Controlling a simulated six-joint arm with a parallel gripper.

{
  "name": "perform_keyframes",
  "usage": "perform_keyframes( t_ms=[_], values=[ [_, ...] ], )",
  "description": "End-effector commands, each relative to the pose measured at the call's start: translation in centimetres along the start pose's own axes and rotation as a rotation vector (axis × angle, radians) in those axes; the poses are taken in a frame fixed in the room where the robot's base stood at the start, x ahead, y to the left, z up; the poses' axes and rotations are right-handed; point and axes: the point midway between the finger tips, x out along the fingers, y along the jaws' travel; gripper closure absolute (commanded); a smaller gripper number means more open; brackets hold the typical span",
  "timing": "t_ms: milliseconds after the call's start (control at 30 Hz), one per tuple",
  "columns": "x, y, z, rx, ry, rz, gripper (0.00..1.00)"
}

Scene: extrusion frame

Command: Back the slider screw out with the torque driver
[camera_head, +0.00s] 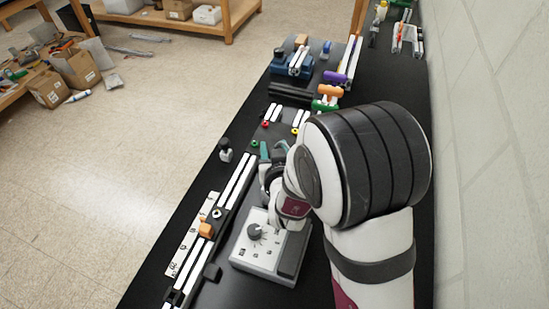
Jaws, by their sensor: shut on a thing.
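My gripper (272,158) is beyond the grey control box, low over the black bench, and largely hidden by my own arm. It is shut on a teal item (264,150), only partly visible. I cannot tell whether this is the torque driver. An orange slider block (206,229) sits on the long pale rail (236,181) at the left of the bench. A small silver ring-like part (217,213) is just beyond the block. The slider screw cannot be made out. My gripper is apart from the block, farther back and to its right.
The grey box with a dial (262,258) stands right of the rail. A dark-topped upright piece (225,147) stands near the left bench edge. Coloured handles (327,97), blue fixtures (290,75) and extrusions crowd the back. A pale wall (480,120) bounds the right.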

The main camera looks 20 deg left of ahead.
Motion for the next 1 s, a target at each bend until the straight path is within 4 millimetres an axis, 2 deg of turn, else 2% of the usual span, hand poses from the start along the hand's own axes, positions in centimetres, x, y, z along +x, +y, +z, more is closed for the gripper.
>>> perform_keyframes(
  t_ms=[100, 233, 333, 433, 533, 733, 833, 1000],
  values=[
    [-1.1, 0.0, -2.7, 0.001, 0.007, 0.0, 1.0],
    [-2.0, -0.1, -4.9, 0.0, 0.006, -0.002, 1.0],
    [-2.5, -1.1, -6.1, -0.016, 0.004, -0.04, 1.0],
    [-3.1, -3.9, -6.9, -0.06, 0.003, -0.142, 1.0],
    [-4.2, -7.7, -7.3, -0.122, 0.003, -0.288, 1.0],
    [-8.0, -14.8, -6.4, -0.246, 0.0, -0.594, 1.0],
    [-9.5, -16.7, -5.7, -0.284, 0.0, -0.688, 1.0],
    [-10.2, -17.4, -5.3, -0.3, 0.0, -0.729, 1.0]
  ],
)
